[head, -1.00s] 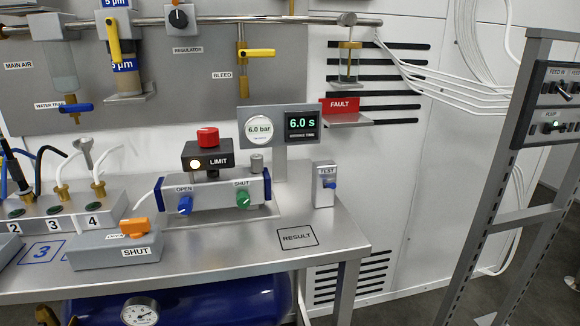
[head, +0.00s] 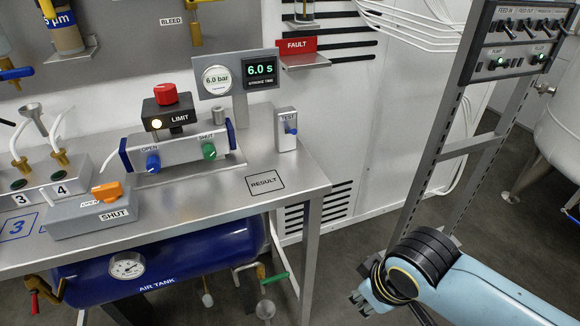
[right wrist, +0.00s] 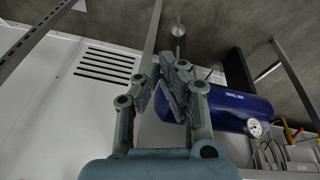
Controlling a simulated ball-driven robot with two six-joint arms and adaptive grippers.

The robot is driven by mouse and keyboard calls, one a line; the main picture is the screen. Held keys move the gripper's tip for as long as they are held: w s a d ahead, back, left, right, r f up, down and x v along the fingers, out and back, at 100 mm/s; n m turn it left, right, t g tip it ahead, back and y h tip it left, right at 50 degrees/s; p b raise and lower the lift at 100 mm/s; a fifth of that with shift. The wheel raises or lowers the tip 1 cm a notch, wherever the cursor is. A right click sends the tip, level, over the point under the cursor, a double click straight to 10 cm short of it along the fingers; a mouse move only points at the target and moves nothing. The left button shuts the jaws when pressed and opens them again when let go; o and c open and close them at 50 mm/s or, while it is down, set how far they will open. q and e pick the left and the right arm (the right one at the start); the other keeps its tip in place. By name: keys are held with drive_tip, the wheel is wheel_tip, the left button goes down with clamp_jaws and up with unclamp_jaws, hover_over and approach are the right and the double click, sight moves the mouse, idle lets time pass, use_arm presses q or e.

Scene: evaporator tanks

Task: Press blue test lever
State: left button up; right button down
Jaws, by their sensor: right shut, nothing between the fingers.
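The blue test lever (head: 291,131) sticks out from the front of a small grey box labelled TEST (head: 286,120). The box stands upright on the steel bench near its right back edge. My right gripper (head: 362,297) is low at the right of the head view, off the bench's right end and well apart from the lever. In the right wrist view the right gripper's fingers (right wrist: 166,75) are together with nothing between them. The lever cannot be made out in the right wrist view. My left gripper is not in view.
The bench top (head: 225,213) has bare room around the RESULT mark (head: 266,184). The open/shut valve unit (head: 180,148) stands left of the test box. A grey rack post (head: 430,175) rises right of the bench. A blue air tank (head: 190,262) hangs below.

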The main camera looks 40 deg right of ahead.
drive_tip(key=w+r+t+p, duration=0.1)
drive_tip(key=w+r+t, duration=0.15)
drive_tip(key=r, duration=0.45)
drive_tip(key=w+r+t+p, duration=0.1)
drive_tip(key=w+r, duration=0.3)
drive_tip(key=r, duration=0.2)
drive_tip(key=w+d+r+n+t, duration=0.1)
drive_tip(key=w+r+t, duration=0.3)
drive_tip(key=w, duration=0.5)
drive_tip(key=w+d+r+n+t, duration=0.2)
drive_tip(key=w+r+t, duration=0.3)
drive_tip(key=w, duration=0.4)
drive_tip(key=shift+w+d+r+n, duration=0.25)
drive_tip(key=shift+d+r+n, duration=0.05)
drive_tip(key=shift+r+n, duration=0.45)
drive_tip(key=shift+w+f, duration=0.1)
hover_over(291, 131)
drive_tip(key=w+a, duration=0.2)
drive_tip(key=f, duration=0.3)
drive_tip(key=s+d+f, duration=0.1)
drive_tip(key=s+f+p, duration=0.1)
drive_tip(key=shift+s+d, duration=0.1)
drive_tip(key=shift+d, duration=0.15)
